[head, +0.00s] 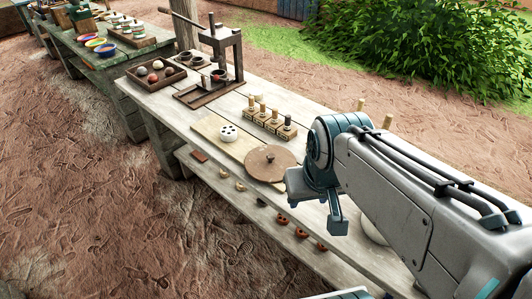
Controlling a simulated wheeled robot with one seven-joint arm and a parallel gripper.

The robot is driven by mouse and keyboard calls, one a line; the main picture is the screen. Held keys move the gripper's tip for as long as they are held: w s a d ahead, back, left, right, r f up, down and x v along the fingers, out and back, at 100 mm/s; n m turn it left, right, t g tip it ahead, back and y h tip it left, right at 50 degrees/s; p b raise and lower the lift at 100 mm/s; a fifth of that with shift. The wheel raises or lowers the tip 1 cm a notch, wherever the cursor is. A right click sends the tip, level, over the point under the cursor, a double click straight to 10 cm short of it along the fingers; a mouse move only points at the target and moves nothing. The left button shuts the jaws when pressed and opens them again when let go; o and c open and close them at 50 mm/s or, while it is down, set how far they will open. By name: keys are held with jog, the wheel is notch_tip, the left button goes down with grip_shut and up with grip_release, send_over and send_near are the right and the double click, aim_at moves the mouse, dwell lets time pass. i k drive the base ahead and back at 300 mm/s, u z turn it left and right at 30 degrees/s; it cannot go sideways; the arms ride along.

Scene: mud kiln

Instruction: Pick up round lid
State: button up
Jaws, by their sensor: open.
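A brown round lid (262,168) with a small dark knob on top lies flat on a pale board on the wooden table. My gripper (316,206) is just to the right of the lid, in front of the arm, with its jaws apart and nothing seen between them. In the picture the gripper's left side comes close to the lid's right edge; I cannot tell whether they touch or how high the gripper is.
A white piece with holes (228,133) sits left of the lid. Several stamp-like blocks (268,120) stand behind it. A press (218,60) and a tray of balls (156,73) are farther back. Small pieces lie on a lower shelf (230,183). My arm hides the table's right part.

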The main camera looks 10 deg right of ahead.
aim_at(268, 164)
jog(key=u, duration=1.35)
jog(key=i, duration=1.8)
jog(key=z, duration=3.1)
